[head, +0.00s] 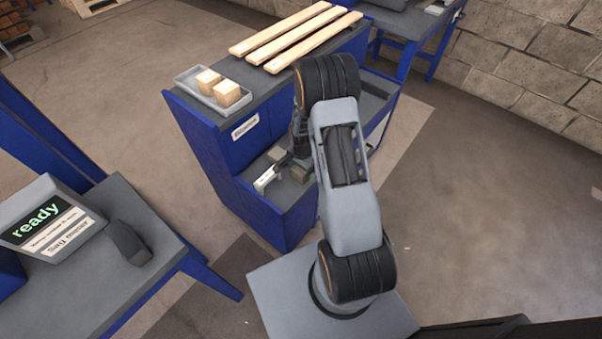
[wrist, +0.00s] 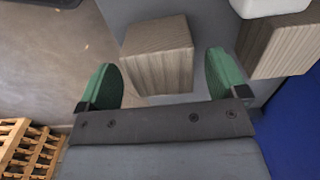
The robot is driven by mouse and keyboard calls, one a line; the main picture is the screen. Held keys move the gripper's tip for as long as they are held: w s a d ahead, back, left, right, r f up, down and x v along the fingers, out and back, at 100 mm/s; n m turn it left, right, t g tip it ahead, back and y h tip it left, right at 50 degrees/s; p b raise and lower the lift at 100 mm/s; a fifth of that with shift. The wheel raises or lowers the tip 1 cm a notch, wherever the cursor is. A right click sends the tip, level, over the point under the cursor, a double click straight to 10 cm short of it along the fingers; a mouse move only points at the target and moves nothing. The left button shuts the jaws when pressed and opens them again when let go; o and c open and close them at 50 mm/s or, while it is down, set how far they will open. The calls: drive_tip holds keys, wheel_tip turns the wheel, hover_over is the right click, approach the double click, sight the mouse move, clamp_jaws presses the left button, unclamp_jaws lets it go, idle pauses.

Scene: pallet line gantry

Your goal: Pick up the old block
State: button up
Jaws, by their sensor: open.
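A weathered grey-brown wooden block (wrist: 158,58) lies in the wrist view between the two green fingers of my gripper (wrist: 162,72). My gripper is open, with a finger on each side of the block and visible gaps, so it does not hold it. A second similar grey block (wrist: 280,45) lies to the right, outside the fingers. In the head view my gripper (head: 286,162) reaches into the low bay of the blue cabinet, and a grey-brown block (head: 277,153) shows beside it, partly hidden by my arm.
The blue cabinet (head: 255,213) has side walls around the low bay. On its top stand a grey tray (head: 199,93) with two pale blocks and several pale planks (head: 290,30). A white object (wrist: 268,6) sits by the second block. A bench with a "ready" screen (head: 40,222) stands left.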

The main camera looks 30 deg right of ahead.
drive_tip(key=shift+f, duration=1.4)
drive_tip(key=c, duration=1)
